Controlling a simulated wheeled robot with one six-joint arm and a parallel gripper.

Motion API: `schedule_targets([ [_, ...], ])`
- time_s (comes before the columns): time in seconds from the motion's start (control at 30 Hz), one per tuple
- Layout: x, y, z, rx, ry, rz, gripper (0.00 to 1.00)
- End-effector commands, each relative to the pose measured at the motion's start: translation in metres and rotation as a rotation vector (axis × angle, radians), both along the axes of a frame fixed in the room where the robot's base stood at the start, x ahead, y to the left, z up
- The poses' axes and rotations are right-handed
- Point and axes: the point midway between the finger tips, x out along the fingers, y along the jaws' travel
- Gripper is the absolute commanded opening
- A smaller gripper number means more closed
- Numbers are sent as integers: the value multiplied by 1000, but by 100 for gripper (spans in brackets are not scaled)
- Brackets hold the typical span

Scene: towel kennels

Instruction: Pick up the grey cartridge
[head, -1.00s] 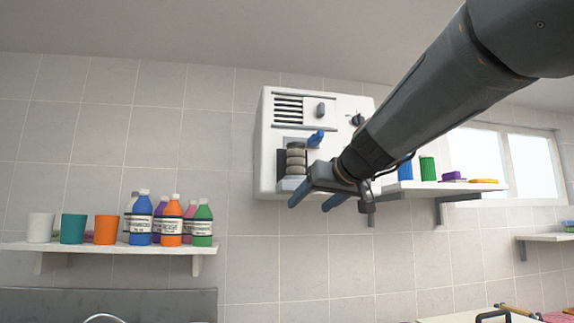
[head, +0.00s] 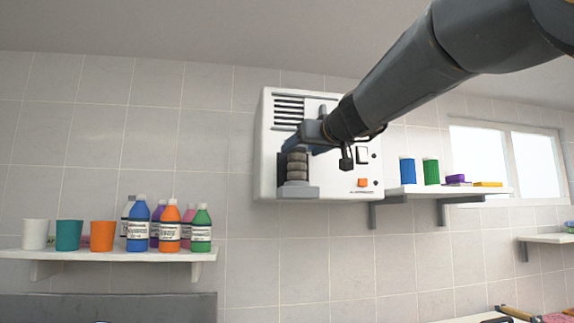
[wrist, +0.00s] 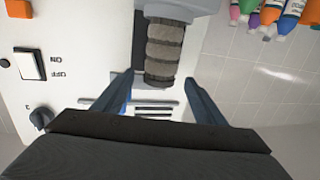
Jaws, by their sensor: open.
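The grey cartridge (head: 297,168) is a ridged, grey-brown upright cylinder in a recess of the white wall unit (head: 279,123), on a light grey ledge (head: 299,191). In the wrist view, which is upside down, the cartridge (wrist: 164,50) points down between the fingers. My gripper (head: 305,147) is at the cartridge's upper end in the head view, with blue fingers. In the wrist view my gripper (wrist: 159,84) is open, one finger either side of the cartridge's free end, with visible gaps. It holds nothing. My gripper hides part of the unit's front.
A left shelf (head: 110,253) carries cups and several bottles. A right shelf (head: 447,191) carries blue and green containers. The wall between the left shelf and the unit is clear.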

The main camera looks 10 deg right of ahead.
Motion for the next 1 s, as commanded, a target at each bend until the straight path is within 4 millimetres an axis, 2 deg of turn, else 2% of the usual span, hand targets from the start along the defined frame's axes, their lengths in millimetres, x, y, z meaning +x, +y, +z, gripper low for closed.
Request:
schedule_targets([
  [0.3, 38, 7, -1, 1, 2, 2, 65],
  [0.63, 45, 8, -2, 0, 0, 0, 65],
  [0.67, 45, 8, -2, 0, 0, 0, 63],
  [0.93, 44, 8, -2, 0, 1, 0, 18],
  [1.0, 44, 8, -2, 0, 0, 0, 18],
])
